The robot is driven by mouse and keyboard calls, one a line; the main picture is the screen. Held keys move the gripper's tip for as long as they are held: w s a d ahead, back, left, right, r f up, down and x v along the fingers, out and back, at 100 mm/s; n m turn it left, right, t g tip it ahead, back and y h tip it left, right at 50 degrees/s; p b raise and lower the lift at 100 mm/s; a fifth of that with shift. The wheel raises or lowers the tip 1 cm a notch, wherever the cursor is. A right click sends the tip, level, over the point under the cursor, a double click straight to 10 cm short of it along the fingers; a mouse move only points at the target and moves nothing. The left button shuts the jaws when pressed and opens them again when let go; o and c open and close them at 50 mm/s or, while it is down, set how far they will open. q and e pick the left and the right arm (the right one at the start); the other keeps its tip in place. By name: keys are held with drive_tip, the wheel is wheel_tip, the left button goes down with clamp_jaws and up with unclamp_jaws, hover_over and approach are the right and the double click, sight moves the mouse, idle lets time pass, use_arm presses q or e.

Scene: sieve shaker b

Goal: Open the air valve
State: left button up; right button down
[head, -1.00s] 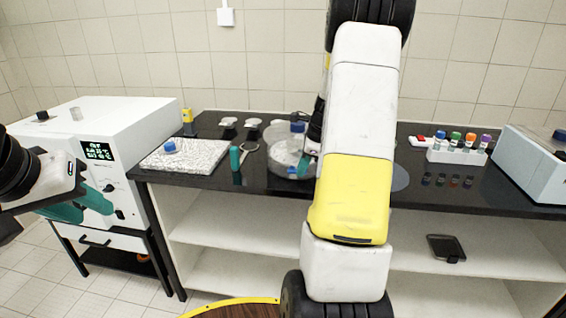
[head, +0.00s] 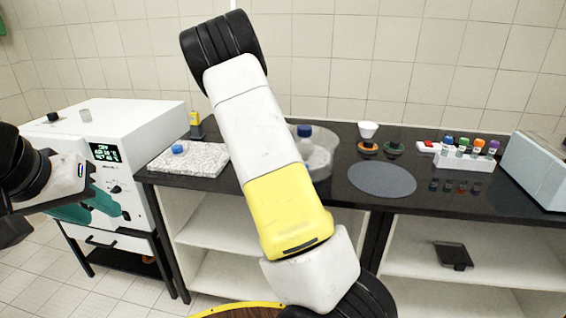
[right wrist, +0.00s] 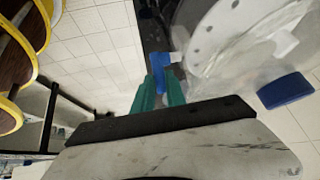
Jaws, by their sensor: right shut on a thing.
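A clear round vessel (head: 318,152) with a blue knob (head: 305,130) stands on the black counter, partly behind my right arm. In the right wrist view, the clear vessel (right wrist: 235,45) is close on the right, with a blue cap (right wrist: 287,90). My right gripper (right wrist: 160,82) has its teal fingers shut on a small blue piece (right wrist: 161,65) beside the vessel, likely the air valve's handle. In the head view this gripper is hidden behind my arm. My left gripper (head: 88,208) looks open and empty, its teal fingers in front of the white machine.
The white machine (head: 120,125) with a display stands at left. A speckled slab (head: 190,160) lies on the counter. A dark grey disc (head: 382,180), a rack of coloured-cap vials (head: 465,158) and a pale box (head: 540,165) are to the right.

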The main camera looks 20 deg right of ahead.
drive_tip(key=g+h, duration=0.1)
drive_tip(key=a+h, duration=0.1)
drive_tip(key=h, duration=0.1)
drive_tip(key=w+g+h, duration=0.1)
drive_tip(key=shift+w+a+f+n+g+h, duration=0.1)
drive_tip(key=shift+a+f+n+g+h, duration=0.2)
drive_tip(key=shift+a+h, duration=0.1)
idle(0.5)
drive_tip(key=c, duration=1.6)
unclamp_jaws()
drive_tip(key=shift+c, duration=0.2)
drive_tip(key=shift+a, duration=0.1)
drive_tip(key=v, duration=0.7)
drive_tip(key=shift+w+a, duration=0.15)
drive_tip(key=shift+a, duration=0.2)
